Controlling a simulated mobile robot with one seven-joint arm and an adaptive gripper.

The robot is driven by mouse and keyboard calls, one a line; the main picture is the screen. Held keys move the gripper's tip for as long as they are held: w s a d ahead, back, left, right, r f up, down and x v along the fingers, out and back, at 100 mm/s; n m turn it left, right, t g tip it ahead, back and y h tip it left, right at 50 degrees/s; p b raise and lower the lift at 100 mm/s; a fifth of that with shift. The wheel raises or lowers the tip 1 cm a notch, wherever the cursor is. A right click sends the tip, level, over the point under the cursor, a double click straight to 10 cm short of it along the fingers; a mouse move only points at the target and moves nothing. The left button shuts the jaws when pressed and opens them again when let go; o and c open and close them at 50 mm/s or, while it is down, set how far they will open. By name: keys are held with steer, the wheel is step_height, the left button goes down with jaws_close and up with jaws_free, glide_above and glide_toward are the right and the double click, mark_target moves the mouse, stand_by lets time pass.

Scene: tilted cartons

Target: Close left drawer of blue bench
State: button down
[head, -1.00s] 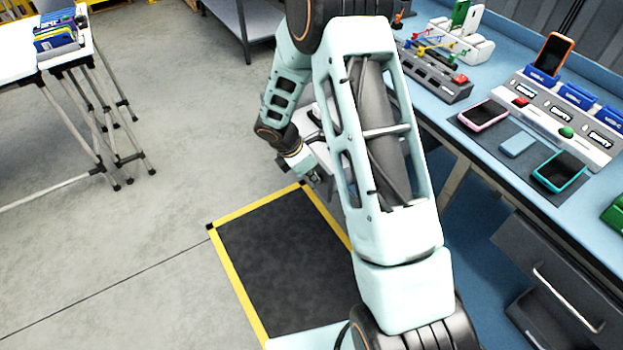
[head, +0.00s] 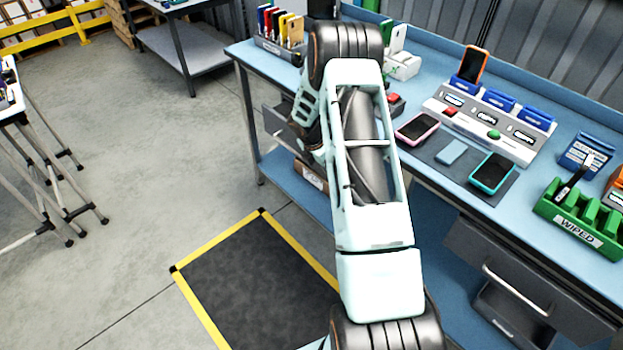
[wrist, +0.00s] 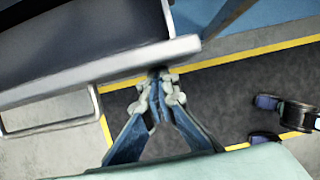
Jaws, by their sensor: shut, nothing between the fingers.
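The blue bench (head: 440,185) runs along the right of the head view. Its grey left drawer (head: 277,121) shows only in part beside my arm, which hides the rest. In the wrist view the left drawer (wrist: 95,72) is pulled out, with its dark inside seen from above and a pale bar handle (wrist: 50,126) on its front. My gripper (wrist: 157,76) is shut and empty, its fingertips right at the drawer's front, to the right of the handle. I cannot tell if they touch. In the head view my arm hides the gripper.
The bench's right drawer (head: 530,275) has a bar handle. Phones, a grey charging dock (head: 485,125) and a green rack (head: 580,220) stand on the bench top. A dark mat with yellow edges (head: 255,285) lies on the floor.

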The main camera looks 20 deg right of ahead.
steer(key=d, duration=0.2)
steer(key=w+d, duration=0.1)
steer(key=d, duration=0.2)
steer(key=w+d, duration=0.1)
steer(key=d, duration=0.1)
steer(key=shift+w+d, duration=0.25)
steer(key=shift+w+d+r, duration=0.1)
steer(key=shift+d, duration=0.15)
steer(key=shift+d, duration=0.1)
